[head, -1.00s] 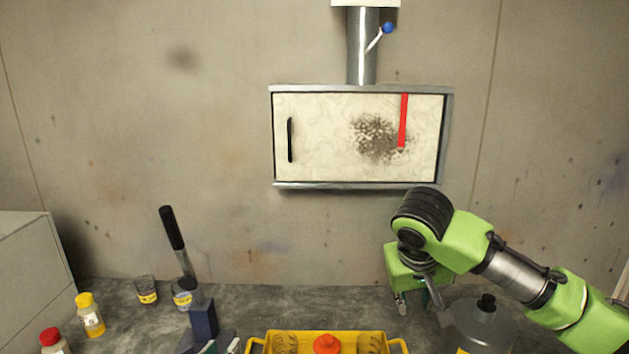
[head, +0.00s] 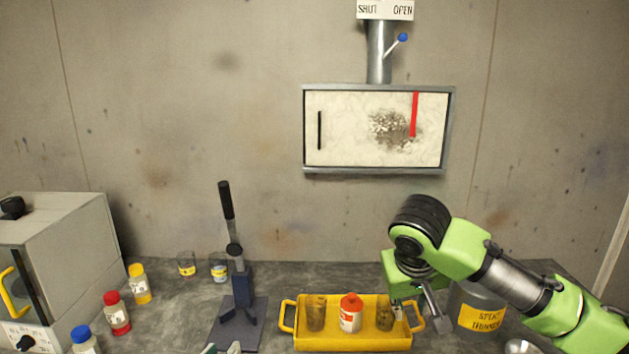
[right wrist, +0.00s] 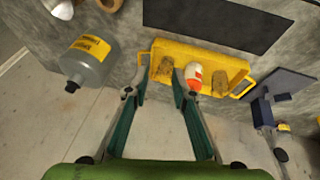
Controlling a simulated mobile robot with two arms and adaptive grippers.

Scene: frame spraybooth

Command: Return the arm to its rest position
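My right arm comes in from the right in the head view. My right gripper (head: 418,312) points down by the right end of the yellow tray (head: 342,341). In the right wrist view its two teal fingers (right wrist: 159,85) stand apart with nothing held between them. The tray (right wrist: 233,66) lies beyond the fingertips. What seem to be my left gripper's tips (head: 223,348) just show at the bottom edge of the head view; the rest is cut off.
The tray holds a red-capped bottle (head: 350,314) and two brown jars. A grey thinner bottle (head: 480,305) stands behind my right arm. A lever press (head: 242,287), small jars and coloured-cap bottles stand left, beside a grey oven (head: 62,245). A hatch (head: 350,130) hangs on the wall.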

